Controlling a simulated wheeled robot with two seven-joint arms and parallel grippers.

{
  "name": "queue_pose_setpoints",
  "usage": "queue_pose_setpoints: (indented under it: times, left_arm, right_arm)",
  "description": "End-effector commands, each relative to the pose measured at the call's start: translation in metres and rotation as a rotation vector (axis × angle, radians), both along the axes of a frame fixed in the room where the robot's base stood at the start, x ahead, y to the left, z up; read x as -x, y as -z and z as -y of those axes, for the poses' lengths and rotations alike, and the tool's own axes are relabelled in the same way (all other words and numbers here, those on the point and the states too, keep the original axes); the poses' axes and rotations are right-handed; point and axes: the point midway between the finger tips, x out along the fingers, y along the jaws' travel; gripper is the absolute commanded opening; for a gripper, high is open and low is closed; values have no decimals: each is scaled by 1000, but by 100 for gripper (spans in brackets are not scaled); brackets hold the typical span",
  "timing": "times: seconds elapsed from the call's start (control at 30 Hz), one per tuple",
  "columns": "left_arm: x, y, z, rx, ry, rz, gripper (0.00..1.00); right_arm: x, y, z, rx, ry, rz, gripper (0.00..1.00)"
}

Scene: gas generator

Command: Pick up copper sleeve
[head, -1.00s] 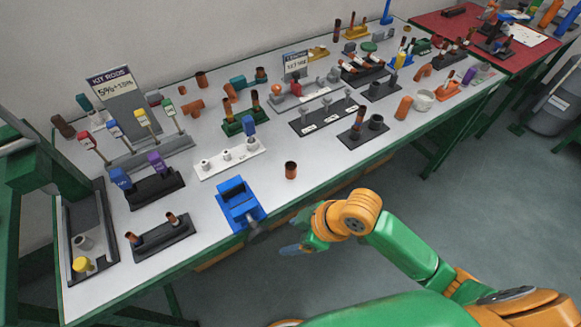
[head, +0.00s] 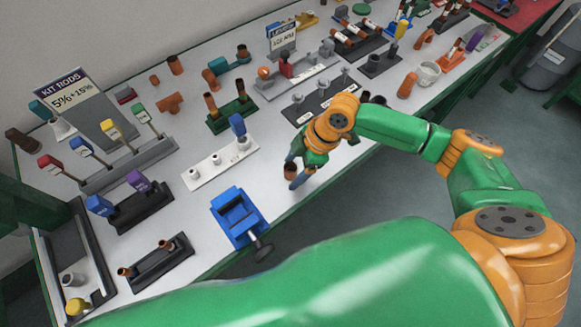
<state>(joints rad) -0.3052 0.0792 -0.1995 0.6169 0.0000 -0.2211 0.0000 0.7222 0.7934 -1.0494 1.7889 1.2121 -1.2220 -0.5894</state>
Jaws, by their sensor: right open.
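The copper sleeve (head: 290,171), a short brown-orange tube, stands upright on the white table near its front edge, to the right of the blue vise. My right gripper (head: 296,172) is open and right at the sleeve, with its fingers pointing down. One blue-grey fingertip shows just to the right of the sleeve and partly overlaps it in the picture. Whether the sleeve lies between the fingers or touches one, I cannot tell. My left gripper is not in view.
The blue vise (head: 237,215) stands left of the sleeve, its handle over the table edge. A white rack (head: 219,165) with pegs and a dark rack (head: 318,103) stand behind. A black holder (head: 157,262) with copper pieces is at front left. The table around the sleeve is mostly clear.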

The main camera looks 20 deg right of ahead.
Motion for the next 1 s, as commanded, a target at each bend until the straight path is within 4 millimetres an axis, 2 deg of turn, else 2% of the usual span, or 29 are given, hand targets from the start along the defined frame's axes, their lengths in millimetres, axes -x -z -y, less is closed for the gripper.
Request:
queue_pose_setpoints:
  times: [0.1,0.27,0.53,0.83,1.0]
  left_arm:
    - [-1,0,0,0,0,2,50]
    - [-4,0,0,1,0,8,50]
    - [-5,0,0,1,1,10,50]
    - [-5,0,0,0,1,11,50]
    - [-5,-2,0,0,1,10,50]
  right_arm:
    - [0,8,-3,1,-1,0,75]
    - [-1,8,-3,1,-1,1,75]
    - [-1,8,-3,0,-1,1,2]
    - [-1,4,-3,-1,0,2,0]
    - [-1,-18,-3,-1,-1,5,0]
